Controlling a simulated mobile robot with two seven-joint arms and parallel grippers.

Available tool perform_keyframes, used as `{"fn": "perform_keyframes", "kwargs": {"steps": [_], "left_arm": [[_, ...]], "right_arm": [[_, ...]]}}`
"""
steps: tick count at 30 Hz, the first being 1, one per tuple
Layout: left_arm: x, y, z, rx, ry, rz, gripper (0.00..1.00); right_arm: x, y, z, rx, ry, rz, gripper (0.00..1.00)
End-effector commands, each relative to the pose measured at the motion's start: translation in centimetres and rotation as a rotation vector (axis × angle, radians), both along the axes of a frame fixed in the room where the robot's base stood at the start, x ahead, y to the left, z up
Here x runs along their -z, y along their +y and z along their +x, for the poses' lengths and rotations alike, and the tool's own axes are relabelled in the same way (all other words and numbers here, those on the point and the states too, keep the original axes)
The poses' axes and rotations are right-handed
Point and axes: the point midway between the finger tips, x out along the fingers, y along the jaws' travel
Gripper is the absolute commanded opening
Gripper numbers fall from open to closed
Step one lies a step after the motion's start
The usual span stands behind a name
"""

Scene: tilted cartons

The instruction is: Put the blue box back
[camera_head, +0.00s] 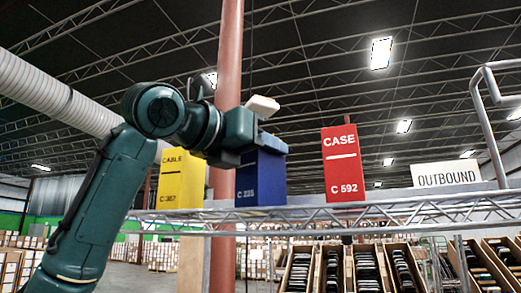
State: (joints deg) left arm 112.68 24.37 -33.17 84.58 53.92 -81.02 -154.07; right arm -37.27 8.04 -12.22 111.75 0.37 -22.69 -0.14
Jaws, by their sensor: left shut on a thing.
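The blue box (261,178) stands about upright at the wire shelf (320,216), with part of its top and left side hidden by my left gripper. Its visible label ends in "225". My left gripper (266,138) comes in from the left and is shut on the blue box near its top. I cannot tell whether the box's base touches the shelf. My right gripper is not in view.
A yellow box (179,182) stands left of the blue box, partly behind my arm. A red box (343,165) stands to the right, with a free gap between. An "OUTBOUND" sign (446,174) and a metal rail (490,115) are farther right. Tilted cartons (403,268) sit below.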

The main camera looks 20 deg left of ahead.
Motion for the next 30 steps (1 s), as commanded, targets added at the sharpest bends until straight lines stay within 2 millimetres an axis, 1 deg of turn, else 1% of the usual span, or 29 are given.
{"fn": "perform_keyframes", "kwargs": {"steps": [11,12,18,20,28,30], "left_arm": [[0.36,0.03,-0.06,0.0,-0.003,0.0,0.0],[0.4,0.01,-0.05,0.0,-0.002,0.0,0.47],[0.37,0.0,-0.03,0.0,-0.001,0.0,0.63],[0.37,0.0,-0.03,0.0,-0.001,0.0,0.67],[0.06,-0.02,-0.05,0.001,-0.002,-0.001,0.67],[0.16,0.25,-0.53,0.0,-0.003,-0.001,0.67]], "right_arm": [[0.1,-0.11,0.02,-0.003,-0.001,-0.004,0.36],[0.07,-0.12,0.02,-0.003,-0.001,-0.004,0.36],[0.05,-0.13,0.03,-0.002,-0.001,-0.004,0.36],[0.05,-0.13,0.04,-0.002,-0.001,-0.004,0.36],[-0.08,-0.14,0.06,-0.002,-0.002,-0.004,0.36],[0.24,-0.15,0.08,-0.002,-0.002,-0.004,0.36]]}}
